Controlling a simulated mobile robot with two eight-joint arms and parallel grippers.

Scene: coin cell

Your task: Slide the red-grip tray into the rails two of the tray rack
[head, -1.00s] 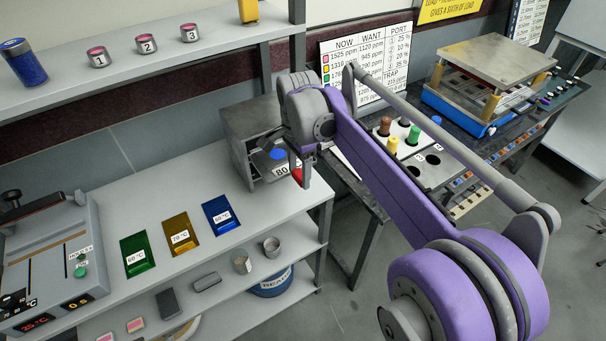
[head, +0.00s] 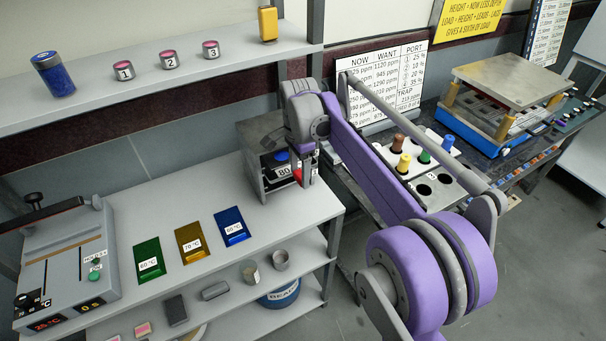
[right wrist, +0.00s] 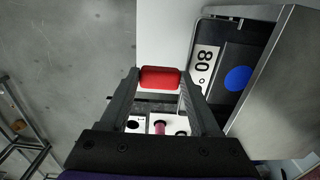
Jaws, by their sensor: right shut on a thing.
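The tray rack (head: 249,160) is a grey open-fronted metal box at the far right end of the bench. The tray (head: 267,162), dark with an "80" label and a blue disc on it, sits largely inside the rack's mouth, level. It also shows in the right wrist view (right wrist: 258,53). My right gripper (head: 300,178) is at the rack's front, shut on the tray's red grip (right wrist: 160,77). The join between grip and tray is hidden, and I cannot tell which rails bear the tray. My left gripper is not in view.
Green (head: 149,262), yellow (head: 187,237) and blue (head: 229,222) temperature pads lie on the bench. A heated press (head: 65,258) stands at left. A shelf (head: 215,72) with several small jars hangs above.

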